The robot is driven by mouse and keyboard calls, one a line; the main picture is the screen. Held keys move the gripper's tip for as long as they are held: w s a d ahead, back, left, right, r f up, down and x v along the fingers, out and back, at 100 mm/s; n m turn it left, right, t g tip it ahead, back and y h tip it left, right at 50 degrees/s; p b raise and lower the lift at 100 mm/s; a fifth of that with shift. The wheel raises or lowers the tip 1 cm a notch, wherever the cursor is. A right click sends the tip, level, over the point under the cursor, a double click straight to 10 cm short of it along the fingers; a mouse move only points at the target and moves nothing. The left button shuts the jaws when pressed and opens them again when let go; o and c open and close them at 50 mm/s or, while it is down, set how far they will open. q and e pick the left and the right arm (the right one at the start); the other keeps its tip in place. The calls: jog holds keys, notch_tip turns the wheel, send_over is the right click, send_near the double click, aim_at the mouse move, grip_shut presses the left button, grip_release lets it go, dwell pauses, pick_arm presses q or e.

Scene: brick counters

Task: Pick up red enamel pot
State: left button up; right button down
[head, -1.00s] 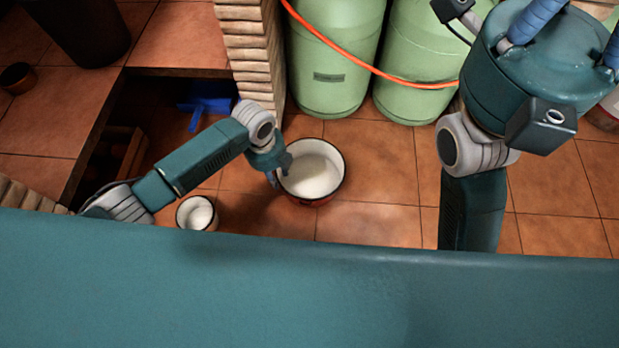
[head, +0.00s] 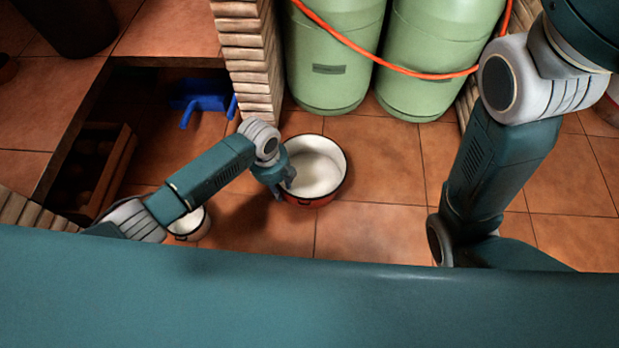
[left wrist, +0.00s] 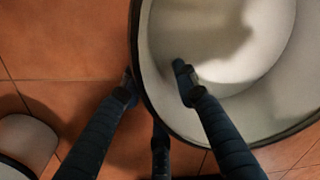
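The red enamel pot (head: 314,203) stands on the tiled floor, with a pale inside and a dark rim. My left gripper (head: 284,186) is at the pot's left side, over its rim. In the left wrist view the pot (left wrist: 225,75) fills the upper right. My left gripper (left wrist: 156,84) straddles the rim there, with one finger inside the pot and the others outside. The fingertips are spread apart, so it looks open. I cannot tell whether any finger touches the wall. My right gripper is outside the views; only my right arm shows.
A smaller white-topped container (head: 190,224) stands left of the pot, partly behind my left arm. Green gas cylinders (head: 332,75) with an orange hose (head: 358,43) stand behind. A brick pillar (head: 249,65) and a shelf recess with a wooden crate (head: 98,160) are at left. Floor right of the pot is clear.

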pick_arm(q)
jog(key=shift+f, duration=0.25)
grip_shut()
jog(key=shift+w+r, duration=0.1)
jog(key=shift+r, duration=0.05)
